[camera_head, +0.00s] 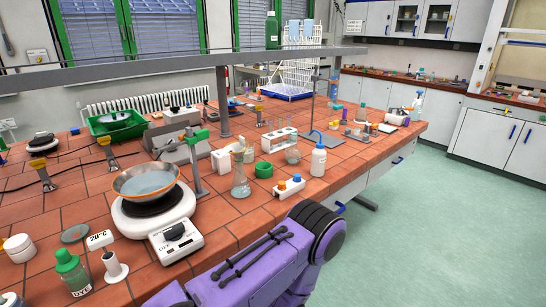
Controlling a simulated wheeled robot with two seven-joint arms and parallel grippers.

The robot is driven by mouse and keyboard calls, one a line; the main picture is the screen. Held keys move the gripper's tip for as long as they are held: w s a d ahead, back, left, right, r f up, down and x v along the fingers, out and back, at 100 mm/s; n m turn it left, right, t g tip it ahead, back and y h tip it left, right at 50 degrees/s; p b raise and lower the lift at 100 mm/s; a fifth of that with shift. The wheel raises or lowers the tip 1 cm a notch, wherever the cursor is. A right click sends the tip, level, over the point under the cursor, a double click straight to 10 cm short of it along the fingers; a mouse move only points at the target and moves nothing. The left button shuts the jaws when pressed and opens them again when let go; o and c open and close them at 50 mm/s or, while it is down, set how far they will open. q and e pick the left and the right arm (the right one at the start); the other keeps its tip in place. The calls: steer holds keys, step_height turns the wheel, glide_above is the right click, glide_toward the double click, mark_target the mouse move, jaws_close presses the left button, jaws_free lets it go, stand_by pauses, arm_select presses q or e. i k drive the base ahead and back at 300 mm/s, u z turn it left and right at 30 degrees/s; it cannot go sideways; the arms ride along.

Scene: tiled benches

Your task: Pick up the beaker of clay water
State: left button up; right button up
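No vessel here can be clearly told as the beaker of clay water. A small glass vessel (292,156) stands on the tiled bench behind the white wash bottle; its contents are too small to tell. A conical flask (240,184) with a little pale liquid stands upright right of the hotplate. A wide copper-coloured bowl (128,187) of grey-blue liquid sits above the hotplate (150,222). A purple and black part of my own body fills the bottom middle and hides the bench's front edge there. Neither of my grippers shows.
A wash bottle (318,160), a green ring-shaped item (263,170) and a small block with orange and blue tops (289,187) stand near the front edge. A green dye bottle (72,272) is at lower left. A shelf (150,69) spans the bench. Open floor (440,220) lies right.

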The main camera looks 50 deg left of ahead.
mark_target(248, 156)
steer(key=z, duration=0.1)
steer(key=i, duration=2.35)
steer(key=u, duration=1.6)
steer(key=i, duration=0.8)
steer(key=u, duration=0.85)
